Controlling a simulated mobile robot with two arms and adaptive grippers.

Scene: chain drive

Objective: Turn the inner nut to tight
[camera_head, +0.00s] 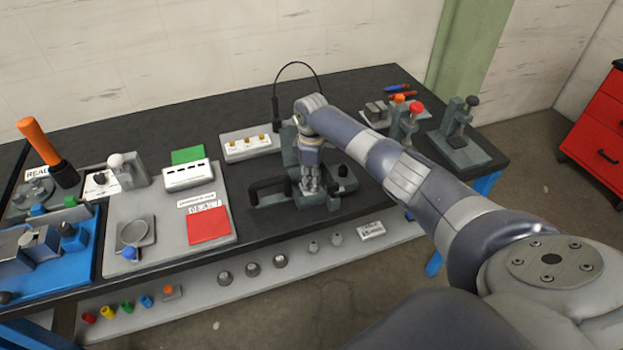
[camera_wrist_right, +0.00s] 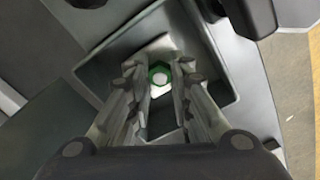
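My right gripper (camera_head: 312,188) points down over a grey fixture (camera_head: 320,202) in the middle of the bench. In the right wrist view, my right gripper (camera_wrist_right: 158,90) has its two fingers apart, with a small nut (camera_wrist_right: 160,78) showing between them near the tips. The nut has a pale top and a green edge and sits inside a dark square recess (camera_wrist_right: 215,70). I cannot tell whether the fingers touch it. In the head view the gripper hides the nut. My left gripper is not in view.
A black handle (camera_head: 270,185) stands left of the gripper on the fixture. A grey panel with a red square (camera_head: 208,225) lies further left. Clamps with red and orange knobs (camera_head: 415,108) stand at the right. Several sockets (camera_head: 252,269) line the front shelf.

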